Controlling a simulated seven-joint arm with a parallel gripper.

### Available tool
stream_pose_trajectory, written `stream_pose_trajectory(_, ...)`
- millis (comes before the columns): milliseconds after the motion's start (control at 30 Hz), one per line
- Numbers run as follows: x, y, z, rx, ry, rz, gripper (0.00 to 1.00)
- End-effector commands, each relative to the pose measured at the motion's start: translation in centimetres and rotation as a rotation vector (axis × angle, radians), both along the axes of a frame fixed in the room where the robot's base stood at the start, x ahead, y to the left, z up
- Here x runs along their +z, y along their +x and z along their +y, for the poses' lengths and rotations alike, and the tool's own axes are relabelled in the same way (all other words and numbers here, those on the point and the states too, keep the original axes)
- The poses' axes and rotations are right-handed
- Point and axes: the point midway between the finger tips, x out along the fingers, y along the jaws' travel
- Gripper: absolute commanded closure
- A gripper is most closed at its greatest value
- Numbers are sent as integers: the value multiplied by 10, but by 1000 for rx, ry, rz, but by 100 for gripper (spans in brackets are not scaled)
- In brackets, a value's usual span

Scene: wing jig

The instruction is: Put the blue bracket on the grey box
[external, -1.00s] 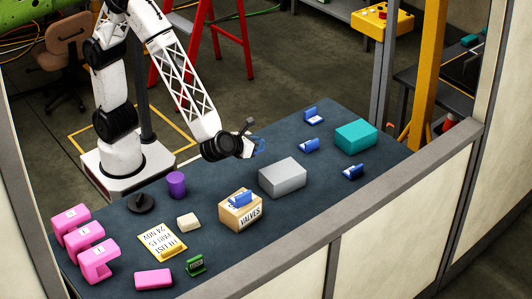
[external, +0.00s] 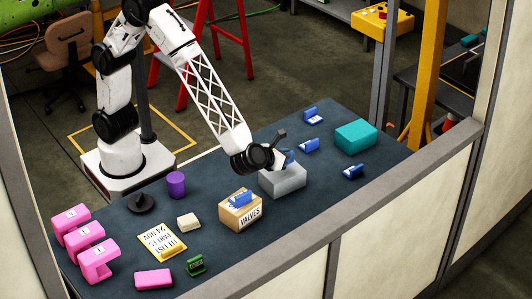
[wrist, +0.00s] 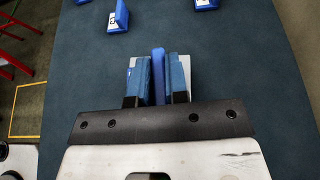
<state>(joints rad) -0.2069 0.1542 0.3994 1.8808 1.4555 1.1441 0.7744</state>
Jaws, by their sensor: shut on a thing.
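My gripper (external: 287,158) is over the grey box (external: 284,184), with its fingers just above or at the box's top. In the wrist view, the two fingers (wrist: 158,80) are shut on a blue bracket (wrist: 158,68), seen as a thin upright blue plate between them. Light edges of the grey box (wrist: 186,64) show behind the fingers. I cannot tell whether the bracket touches the box top. Other blue brackets lie about: at the back (external: 312,116), right of the grey box (external: 309,145), near the front edge (external: 353,171), and on the VALVES box (external: 240,198).
A teal box (external: 356,137) stands to the right. The cardboard VALVES box (external: 240,215) is left of the grey box. Further left are a purple cylinder (external: 176,184), a yellow sign (external: 162,242) and several pink pieces (external: 96,262). A low wall runs along the front.

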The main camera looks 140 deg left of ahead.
Motion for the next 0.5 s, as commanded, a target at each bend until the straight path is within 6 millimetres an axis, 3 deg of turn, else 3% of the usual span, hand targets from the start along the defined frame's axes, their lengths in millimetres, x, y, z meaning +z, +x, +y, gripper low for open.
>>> stream_pose_trajectory(333, -1, 0, 0, 0, 0, 0, 100)
stream_pose_trajectory(500, -13, 0, 0, -1, 0, 2, 100)
